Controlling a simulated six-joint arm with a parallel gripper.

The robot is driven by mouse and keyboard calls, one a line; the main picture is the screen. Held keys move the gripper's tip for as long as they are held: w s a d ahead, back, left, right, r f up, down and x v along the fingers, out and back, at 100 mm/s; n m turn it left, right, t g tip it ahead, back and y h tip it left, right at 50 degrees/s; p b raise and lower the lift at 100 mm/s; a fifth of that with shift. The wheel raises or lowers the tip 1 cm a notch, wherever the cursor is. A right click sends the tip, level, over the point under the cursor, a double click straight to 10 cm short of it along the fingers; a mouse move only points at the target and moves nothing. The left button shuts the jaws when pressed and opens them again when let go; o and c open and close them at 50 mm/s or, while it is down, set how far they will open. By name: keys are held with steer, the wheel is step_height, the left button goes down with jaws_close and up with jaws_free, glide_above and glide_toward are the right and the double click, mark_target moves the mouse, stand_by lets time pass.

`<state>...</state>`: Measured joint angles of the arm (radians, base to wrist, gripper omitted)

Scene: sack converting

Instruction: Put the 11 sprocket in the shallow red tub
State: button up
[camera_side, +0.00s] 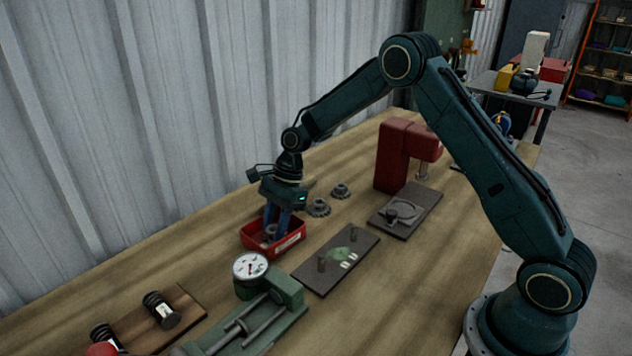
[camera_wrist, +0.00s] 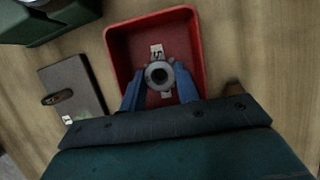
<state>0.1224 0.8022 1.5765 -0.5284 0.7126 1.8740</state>
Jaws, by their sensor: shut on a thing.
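A shallow red tub (camera_side: 298,240) with a label on its front stands on the wooden bench in the side view. It also shows in the wrist view (camera_wrist: 119,51). My gripper (camera_side: 275,232) points down into the tub, with blue fingers. In the wrist view my gripper (camera_wrist: 160,88) is shut on a small grey sprocket (camera_wrist: 159,74) with a dark centre hole. The sprocket is over the tub floor; I cannot tell if it touches it. A number on the sprocket cannot be read. Two other grey sprockets, one nearer (camera_side: 318,207) and one farther (camera_side: 341,190), lie behind the tub.
A dark plate with pegs (camera_side: 335,258) lies right of the tub. A green fixture with a dial gauge (camera_side: 285,288) stands in front. A red press (camera_side: 393,160) stands farther back on the bench.

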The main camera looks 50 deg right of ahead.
steer(key=shift+f, duration=0.15)
steer(key=o, duration=1.1)
steer(key=shift+o, duration=0.2)
steer(key=v, duration=1.2)
